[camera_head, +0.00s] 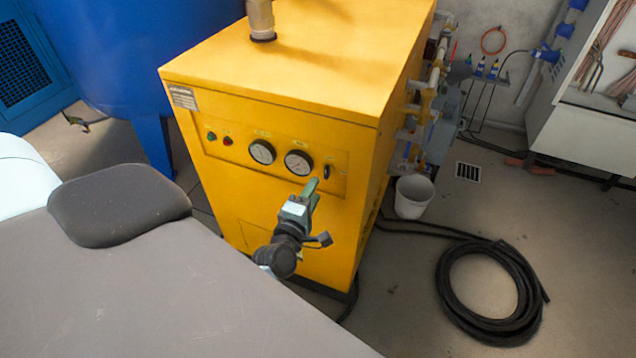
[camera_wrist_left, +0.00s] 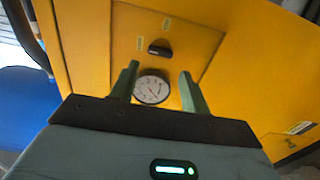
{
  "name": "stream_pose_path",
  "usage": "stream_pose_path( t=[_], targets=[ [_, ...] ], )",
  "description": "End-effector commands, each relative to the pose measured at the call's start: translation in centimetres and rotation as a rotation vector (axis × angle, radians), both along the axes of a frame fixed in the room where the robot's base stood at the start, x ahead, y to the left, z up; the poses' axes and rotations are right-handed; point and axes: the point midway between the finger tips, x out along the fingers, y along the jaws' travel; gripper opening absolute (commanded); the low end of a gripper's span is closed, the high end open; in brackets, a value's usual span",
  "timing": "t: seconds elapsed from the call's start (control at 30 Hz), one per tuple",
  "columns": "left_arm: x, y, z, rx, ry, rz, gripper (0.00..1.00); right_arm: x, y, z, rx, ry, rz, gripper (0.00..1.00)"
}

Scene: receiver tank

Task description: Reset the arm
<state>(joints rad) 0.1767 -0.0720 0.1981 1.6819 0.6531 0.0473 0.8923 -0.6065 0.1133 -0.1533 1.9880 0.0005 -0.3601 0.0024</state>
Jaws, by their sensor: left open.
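The yellow machine cabinet (camera_head: 270,220) fills the middle of the head view. Its front panel has two round gauges, a left one (camera_head: 262,152) and a right one (camera_head: 299,162), plus a black knob (camera_head: 327,172). My left gripper (camera_head: 311,188) is in front of the panel, just below the right gauge and the knob. In the left wrist view, the gripper (camera_wrist_left: 158,78) is open and its green fingers hold nothing. A gauge (camera_wrist_left: 152,89) shows between the fingers, and the black knob (camera_wrist_left: 159,49) lies beyond them. I cannot tell whether the fingertips touch the panel. My right gripper is not in view.
A blue tank (camera_head: 135,60) stands left of the cabinet. Pipes and valves run along its right side, with a white bucket (camera_head: 413,198) below. A coiled black hose (camera_head: 530,300) lies on the floor. A grey cabinet (camera_head: 580,140) stands at the right. Floor near the drain grate (camera_head: 468,172) is clear.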

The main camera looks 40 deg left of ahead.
Motion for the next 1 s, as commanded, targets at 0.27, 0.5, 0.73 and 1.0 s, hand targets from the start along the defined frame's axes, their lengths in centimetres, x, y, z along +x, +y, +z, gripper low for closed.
stream_pose_path(
  t=[0.27, 0.5, 0.73, 1.0],
  targets=[
    [-1.8, -0.4, 0.0, 0.000, 0.000, 0.000, 0.46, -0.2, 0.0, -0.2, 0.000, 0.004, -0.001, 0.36],
    [-1.8, -0.4, 0.0, 0.000, 0.000, 0.000, 0.46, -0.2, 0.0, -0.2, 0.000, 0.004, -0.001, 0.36],
    [-1.8, -0.4, 0.0, 0.000, 0.000, 0.000, 0.46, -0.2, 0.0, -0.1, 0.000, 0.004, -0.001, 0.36],
    [-5.0, -2.7, -2.5, 0.223, 0.142, -0.101, 0.46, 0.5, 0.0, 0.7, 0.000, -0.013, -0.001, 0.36]
  ],
)
